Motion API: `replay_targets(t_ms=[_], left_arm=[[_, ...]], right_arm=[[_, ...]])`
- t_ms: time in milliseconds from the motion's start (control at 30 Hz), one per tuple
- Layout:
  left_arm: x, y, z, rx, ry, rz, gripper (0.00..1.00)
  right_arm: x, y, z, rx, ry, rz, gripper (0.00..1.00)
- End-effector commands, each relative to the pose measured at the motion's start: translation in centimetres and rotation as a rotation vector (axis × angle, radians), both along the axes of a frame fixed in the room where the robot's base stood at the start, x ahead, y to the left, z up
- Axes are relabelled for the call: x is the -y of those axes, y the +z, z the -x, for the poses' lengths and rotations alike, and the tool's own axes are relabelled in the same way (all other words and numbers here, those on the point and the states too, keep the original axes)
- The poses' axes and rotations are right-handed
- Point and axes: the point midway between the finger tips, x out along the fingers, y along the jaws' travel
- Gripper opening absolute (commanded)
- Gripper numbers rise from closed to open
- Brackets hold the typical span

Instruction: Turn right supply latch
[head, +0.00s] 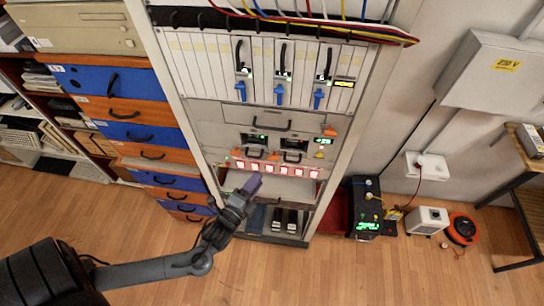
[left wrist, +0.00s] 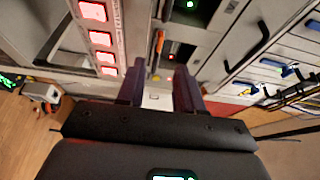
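Two supply modules sit side by side in the rack, each with a small green display. The right supply (head: 293,143) has a dark handle; the left supply (head: 254,138) is beside it. A small orange latch (head: 273,157) is low between them, and an orange latch (left wrist: 158,46) also shows ahead of the fingers in the left wrist view. I cannot tell for certain which supply it belongs to. My left gripper (head: 249,187) is in front of the rack, below the row of red lights. Its purple fingers (left wrist: 159,92) are apart with nothing held between them. My right gripper is not in view.
A row of red-lit switches (head: 275,167) runs below the supplies. Blue levers (head: 279,95) and coloured cables (head: 310,22) are above. Blue and orange drawers (head: 130,110) stand left. A black device (head: 365,208) sits on the floor to the right.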

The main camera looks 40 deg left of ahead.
Motion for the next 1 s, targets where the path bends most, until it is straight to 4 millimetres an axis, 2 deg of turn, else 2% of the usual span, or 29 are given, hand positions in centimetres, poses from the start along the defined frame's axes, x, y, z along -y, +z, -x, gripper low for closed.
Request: replay_targets(t_ms=[500, 733, 1000], left_arm=[[-1.4, 0.2, -7.7, 0.001, 0.001, 0.000, 0.36], [-1.7, 0.0, -9.3, 0.000, 0.001, 0.002, 0.36], [-1.7, 0.0, -9.5, -0.001, 0.000, 0.002, 0.36]], right_arm=[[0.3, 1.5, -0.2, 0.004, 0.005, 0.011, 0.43], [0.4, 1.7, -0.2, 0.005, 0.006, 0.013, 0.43], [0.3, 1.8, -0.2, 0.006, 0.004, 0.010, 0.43]])
